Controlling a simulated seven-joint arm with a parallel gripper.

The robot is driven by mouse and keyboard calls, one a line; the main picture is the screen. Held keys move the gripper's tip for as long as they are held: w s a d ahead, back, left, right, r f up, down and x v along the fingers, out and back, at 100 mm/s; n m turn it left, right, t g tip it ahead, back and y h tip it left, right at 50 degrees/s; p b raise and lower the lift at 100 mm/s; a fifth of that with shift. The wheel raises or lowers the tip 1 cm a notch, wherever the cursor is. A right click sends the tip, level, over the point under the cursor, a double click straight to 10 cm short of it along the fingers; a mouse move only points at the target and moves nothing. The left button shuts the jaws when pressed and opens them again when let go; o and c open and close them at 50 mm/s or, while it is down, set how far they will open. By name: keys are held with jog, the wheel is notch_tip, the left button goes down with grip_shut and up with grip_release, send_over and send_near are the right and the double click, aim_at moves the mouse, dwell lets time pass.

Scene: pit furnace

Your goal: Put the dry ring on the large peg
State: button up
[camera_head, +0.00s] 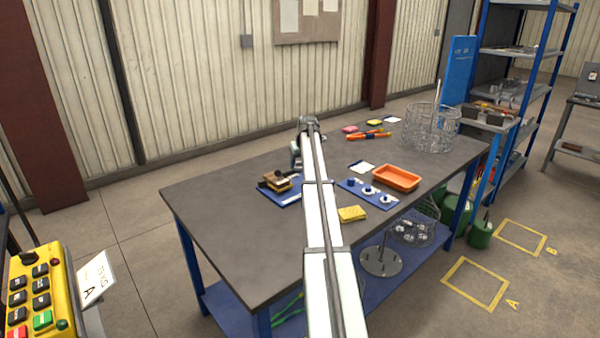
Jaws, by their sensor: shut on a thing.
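My gripper (296,156) hangs at the far end of my arm, over the back middle of the table. It is small and partly hidden by my arm. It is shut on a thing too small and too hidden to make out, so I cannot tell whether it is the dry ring. A blue board (357,196) right of my arm bears a row of small dark blue and white round pieces (367,190). I cannot tell rings from pegs there. An upright rod (437,95) shows at the wire basket at the back right; I cannot tell which thing is the large peg.
The grey table (228,232) is clear at the front left. An orange tray (397,178), a yellow cloth (352,213) and a wire basket (430,134) stand to the right.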

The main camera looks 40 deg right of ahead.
notch_tip(320, 180, up, 3)
jog(key=m, duration=0.2)
send_over(352, 179)
jog(key=f, duration=0.2)
jog(key=shift+s+d+f+h, duration=0.35)
jog(key=shift+f+h, duration=0.05)
jog(key=shift+a+f, duration=0.15)
jog(key=shift+w+a+n+y, duration=0.25)
jog(key=shift+n+y, duration=0.15)
jog(key=shift+n, duration=0.6)
jog(key=shift+f, duration=0.1)
jog(key=shift+f, duration=2.75)
jog(key=shift+f, duration=0.6)
jog(key=o, duration=0.9)
